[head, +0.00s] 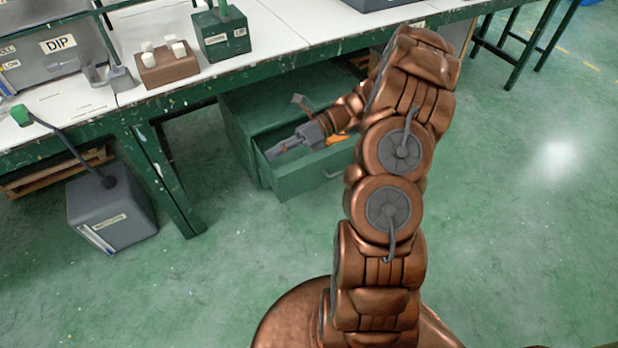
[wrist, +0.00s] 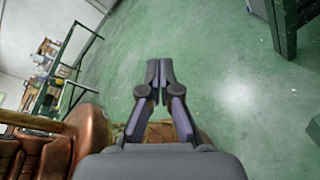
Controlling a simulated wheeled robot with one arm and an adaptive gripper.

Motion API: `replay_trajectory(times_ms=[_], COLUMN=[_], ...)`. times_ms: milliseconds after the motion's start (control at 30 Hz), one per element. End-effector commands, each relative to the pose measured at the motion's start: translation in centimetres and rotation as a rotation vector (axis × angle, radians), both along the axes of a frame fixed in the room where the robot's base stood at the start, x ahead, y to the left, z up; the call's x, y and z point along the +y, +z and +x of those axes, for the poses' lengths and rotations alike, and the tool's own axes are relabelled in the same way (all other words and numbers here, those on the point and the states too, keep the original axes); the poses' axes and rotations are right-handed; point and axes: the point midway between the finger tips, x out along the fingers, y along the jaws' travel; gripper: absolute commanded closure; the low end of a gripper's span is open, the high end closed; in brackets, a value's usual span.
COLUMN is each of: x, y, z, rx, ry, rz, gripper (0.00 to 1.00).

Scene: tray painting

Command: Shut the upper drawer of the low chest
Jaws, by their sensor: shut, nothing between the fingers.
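The low green chest (head: 235,130) stands on the floor under the workbench. One of its drawers (head: 300,181) is pulled out toward me; my arm covers its right part, and I cannot clearly see whether another drawer lies below it. My gripper (head: 270,155) is over the open drawer in the head view, shut and empty, pointing left. Whether it touches the drawer I cannot tell. The wrist view also shows my gripper (wrist: 159,68), fingers together over green floor; the drawer is not clear there.
The workbench (head: 290,35) overhangs the chest, and its green leg (head: 165,180) stands left of it. A grey container (head: 110,208) is on the floor further left. A brown block with white pieces (head: 168,65) sits on the bench. The floor in front and right is clear.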

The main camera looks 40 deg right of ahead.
Motion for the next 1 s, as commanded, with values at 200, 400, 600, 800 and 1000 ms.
replay_trajectory(times_ms=[200, 400, 600, 800, 1000], x=[-6.1, -11.7, -17.1, -20.7, -22.0], y=[-7.6, -14.4, -21.3, -26.4, -28.1], z=[1.3, 1.2, -0.4, -2.3, -3.1], rx=[0.188, 0.352, 0.498, 0.599, 0.637], ry=[-0.227, -0.422, -0.598, -0.717, -0.763], rz=[0.152, 0.302, 0.459, 0.572, 0.622], gripper=[1.0, 1.0, 1.0, 1.0, 1.0])
